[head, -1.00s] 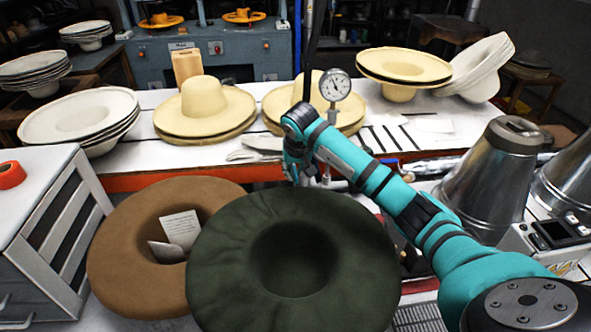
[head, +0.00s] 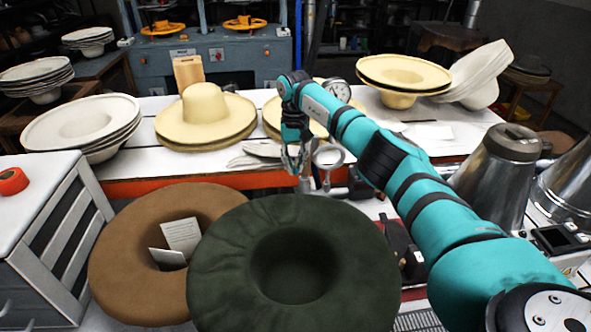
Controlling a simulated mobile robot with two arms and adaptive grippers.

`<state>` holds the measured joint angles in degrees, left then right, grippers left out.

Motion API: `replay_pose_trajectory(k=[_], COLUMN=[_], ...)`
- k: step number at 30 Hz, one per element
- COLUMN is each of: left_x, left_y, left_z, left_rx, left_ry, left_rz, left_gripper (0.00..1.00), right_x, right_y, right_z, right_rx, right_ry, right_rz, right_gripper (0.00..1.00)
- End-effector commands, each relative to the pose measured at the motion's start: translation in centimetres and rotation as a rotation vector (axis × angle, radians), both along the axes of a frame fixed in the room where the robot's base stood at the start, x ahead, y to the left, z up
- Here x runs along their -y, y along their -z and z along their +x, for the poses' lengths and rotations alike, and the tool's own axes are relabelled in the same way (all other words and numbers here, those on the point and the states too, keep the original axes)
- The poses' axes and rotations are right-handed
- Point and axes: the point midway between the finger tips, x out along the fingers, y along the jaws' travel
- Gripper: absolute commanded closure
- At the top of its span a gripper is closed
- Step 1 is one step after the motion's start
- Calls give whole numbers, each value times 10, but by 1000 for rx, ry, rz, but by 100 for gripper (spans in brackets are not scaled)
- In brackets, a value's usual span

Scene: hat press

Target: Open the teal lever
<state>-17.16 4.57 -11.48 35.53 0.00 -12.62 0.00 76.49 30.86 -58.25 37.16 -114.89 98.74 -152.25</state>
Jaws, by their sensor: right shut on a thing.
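My right gripper (head: 293,160) is at the end of my teal arm, which reaches in from the right. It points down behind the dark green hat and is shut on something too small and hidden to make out. A grey metal ring (head: 328,156) stands just right of its fingers. The gauge (head: 340,90) is partly behind my arm. My left gripper is not in view.
The dark green hat (head: 225,270) and a brown hat (head: 120,270) fill the front. Straw hats stand on the white table (head: 140,185). A white drawer cabinet (head: 45,200) is at left, and metal cones (head: 500,180) are at right.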

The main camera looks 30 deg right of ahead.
Motion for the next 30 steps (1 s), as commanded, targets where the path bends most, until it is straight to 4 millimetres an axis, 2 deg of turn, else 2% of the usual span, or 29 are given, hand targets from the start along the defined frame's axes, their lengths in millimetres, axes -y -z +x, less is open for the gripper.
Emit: replay_pose_trajectory(k=[14, 15, 20, 30], left_x=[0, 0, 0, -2], left_y=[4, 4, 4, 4], left_z=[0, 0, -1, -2], left_rx=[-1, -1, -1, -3], left_ry=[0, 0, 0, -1], left_rz=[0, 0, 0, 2], left_gripper=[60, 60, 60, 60], right_x=[1, 1, 1, 1], right_y=[-3, -3, -3, -9], right_z=[0, 0, 0, 1], right_rx=[-29, -29, -28, -26], right_ry=[2, 2, 2, 2], right_rz=[16, 16, 16, 16], right_gripper=[100, 89, 68, 67])
